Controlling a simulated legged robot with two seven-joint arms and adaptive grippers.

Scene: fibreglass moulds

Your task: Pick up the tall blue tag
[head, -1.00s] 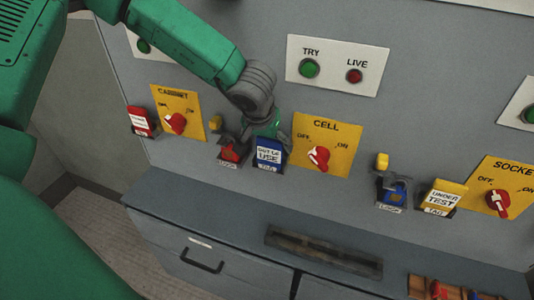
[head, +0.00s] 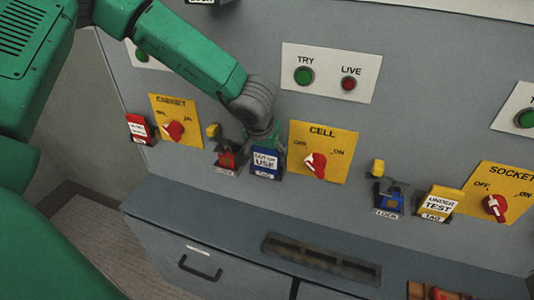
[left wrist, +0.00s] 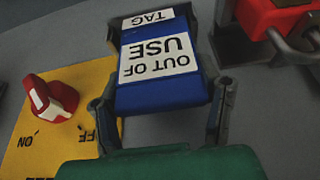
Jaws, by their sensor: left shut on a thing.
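The tall blue tag (head: 267,161) reads "OUT OF USE" and sits in its holder on the grey panel, left of the yellow CELL plate (head: 323,150). In the left wrist view the blue tag (left wrist: 158,62) appears upside down, with a white TAG label at its far end. My left gripper (head: 268,146) reaches it from above. In the left wrist view its two fingers (left wrist: 165,108) stand on either side of the tag, shut on it. My right gripper is not in view.
A red padlock (head: 227,160) hangs close on the left of the tag, and it also shows in the left wrist view (left wrist: 270,18). The red CELL switch (head: 315,164) is close on the right. A grey ledge (head: 210,217) runs below.

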